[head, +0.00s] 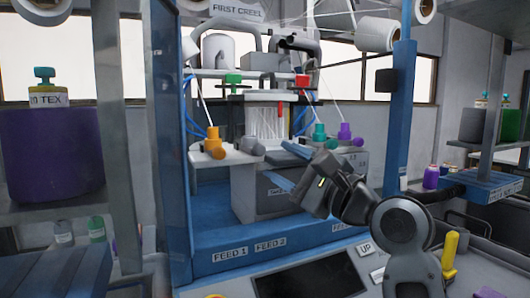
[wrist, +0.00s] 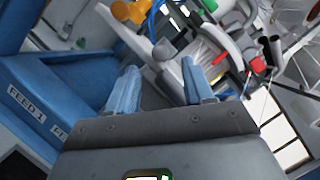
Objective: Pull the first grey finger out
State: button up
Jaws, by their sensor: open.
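A grey finger (head: 251,147) with a rounded, knob-like end stands on the light ledge at the front of the machine, just right of an orange finger (head: 213,143). In the wrist view the grey finger (wrist: 163,50) shows beyond and between my two blue fingertips, apart from both. My gripper (head: 287,166) is open and empty, to the right of the grey finger in the head view; its jaws also show in the wrist view (wrist: 160,78). I cannot tell the exact gap to the finger.
A teal finger (head: 319,133) and a purple finger (head: 345,133) stand on the ledge to the right. The blue base (head: 215,235) carries FEED labels below. A blue post (head: 402,120) rises close to my arm. White threads hang in the middle of the machine.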

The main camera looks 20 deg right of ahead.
aim_at(262, 152)
jog(key=x, duration=0.5)
jog(key=shift+w+a+r+p, duration=0.1)
jog(key=shift+w+p, duration=0.2)
jog(key=shift+p, duration=0.05)
jog(key=shift+c, duration=0.2)
grip_shut()
